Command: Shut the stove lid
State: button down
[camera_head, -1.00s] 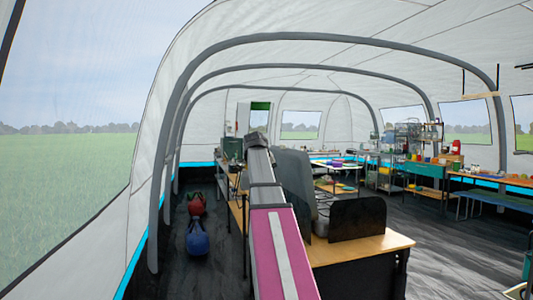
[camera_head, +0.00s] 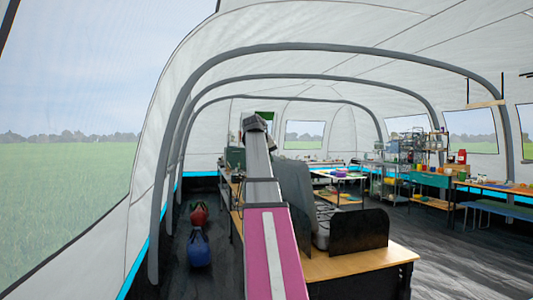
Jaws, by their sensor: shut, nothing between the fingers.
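The stove (camera_head: 322,226) sits on a wooden-topped table (camera_head: 375,259) just right of my arm, and only a narrow strip of its top shows. A large grey panel (camera_head: 296,188), which looks like the stove lid, stands upright, so the stove appears open. A dark upright panel (camera_head: 360,231) at the near side hides part of the stove. My pink and grey arm reaches forward past the left side of the stove and covers part of the grey panel's left edge. My gripper's fingers do not show; the far end of the arm is dark and small.
A red gas bottle (camera_head: 198,214) and a blue one (camera_head: 199,249) stand on the floor to the left, near the tent wall. A wooden shelf or table edge lies just left of my arm. Open dark floor lies right of the stove table, before workbenches (camera_head: 437,179).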

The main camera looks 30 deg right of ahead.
aim_at(286, 171)
jog(key=shift+d+f, duration=0.35)
jog(key=shift+d, duration=0.65)
jog(key=shift+d+f, duration=0.4)
jog(key=shift+d, duration=0.65)
jog(key=shift+d+f, duration=0.35)
jog(key=shift+d, duration=0.65)
